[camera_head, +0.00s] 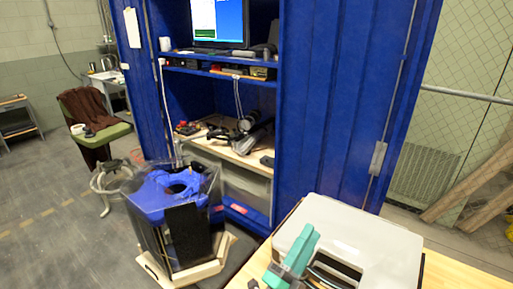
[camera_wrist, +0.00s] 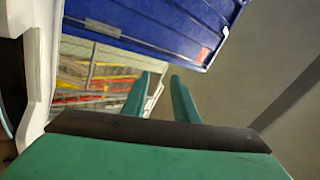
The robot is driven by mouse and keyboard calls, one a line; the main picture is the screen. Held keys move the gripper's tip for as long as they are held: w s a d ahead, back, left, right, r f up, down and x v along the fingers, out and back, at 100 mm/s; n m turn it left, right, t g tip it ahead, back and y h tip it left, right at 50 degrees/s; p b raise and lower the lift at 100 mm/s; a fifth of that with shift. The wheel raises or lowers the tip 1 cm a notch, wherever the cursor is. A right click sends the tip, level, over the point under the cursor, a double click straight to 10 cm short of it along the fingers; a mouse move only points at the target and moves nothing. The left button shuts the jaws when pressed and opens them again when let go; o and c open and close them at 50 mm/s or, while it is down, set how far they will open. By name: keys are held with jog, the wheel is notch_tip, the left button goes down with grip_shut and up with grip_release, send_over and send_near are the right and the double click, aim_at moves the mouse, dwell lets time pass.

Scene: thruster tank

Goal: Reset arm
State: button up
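My gripper (camera_wrist: 159,82) shows two teal fingers with a gap between them in the wrist view. It is open and nothing is seen between the fingers. A teal part of my arm shows at the bottom of the head view, in front of a grey case (camera_head: 375,240). The tank with a blue top (camera_head: 165,190) and a black side panel stands upright to the left, on a pale wooden base (camera_head: 215,262). My gripper is apart from it.
The grey case lies on a wooden table (camera_head: 450,272). Behind it stands a blue cabinet (camera_head: 325,110) with a monitor (camera_head: 228,22) and a cluttered shelf. A green chair (camera_head: 105,132) stands at the left. The floor (camera_head: 60,235) at lower left is clear.

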notch_tip(320, 180, up, 12)
jog(key=s+n+t+y, duration=0.3)
jog(key=n+t+y, duration=0.45)
jog(key=n, duration=0.55)
jog(key=s+a+f+n+g+y, duration=0.3)
jog(key=s+f+n+y, duration=0.35)
jog(key=f, duration=0.55)
jog(key=s+a+f+n+g+y, duration=0.35)
jog(key=s+f+n, duration=0.35)
jog(key=s+f, duration=0.4)
jog(key=s+a+f+m+g+h, duration=0.1)
jog(key=s+a+f+m+g, duration=0.1)
jog(key=s+f, duration=0.3)
jog(key=s+a+f+m+g+h, duration=0.1)
jog(key=s+a+f, duration=0.4)
jog(key=s, duration=0.7)
jog(key=shift+f+m+g, duration=0.45)
jog(key=shift+g, duration=0.05)
jog(key=shift+h, duration=0.25)
jog(key=shift+c, duration=0.4)
